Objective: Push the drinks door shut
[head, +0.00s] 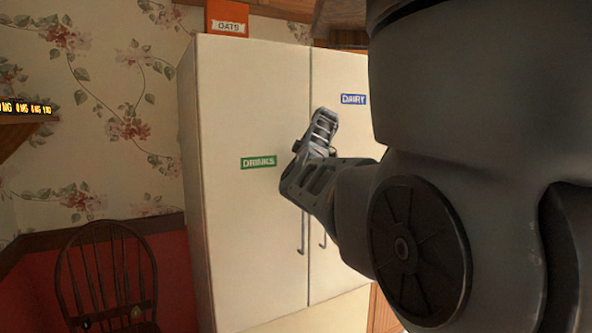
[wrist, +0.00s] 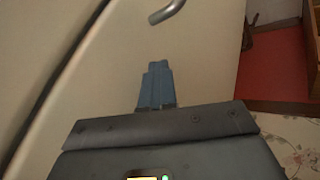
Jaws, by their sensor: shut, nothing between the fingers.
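The drinks door (head: 250,215) is the left cream door of a tall fridge, with a green DRINKS label (head: 258,162) and a thin vertical handle (head: 303,235) near its right edge. In the head view it looks level or nearly level with the dairy door (head: 350,135); I cannot tell whether a small gap remains. My gripper (head: 323,122) is in front of the seam between the doors. In the wrist view its shut, empty fingers (wrist: 155,80) are close over the drinks door (wrist: 205,60), pointing towards the handle end (wrist: 167,12); contact is unclear.
A dark wooden chair (head: 105,275) stands at the lower left by a red wall panel. An orange OATS box (head: 228,20) sits on top of the fridge. A shelf edge with a lit display (head: 27,108) juts in at the left. My arm hides the right side.

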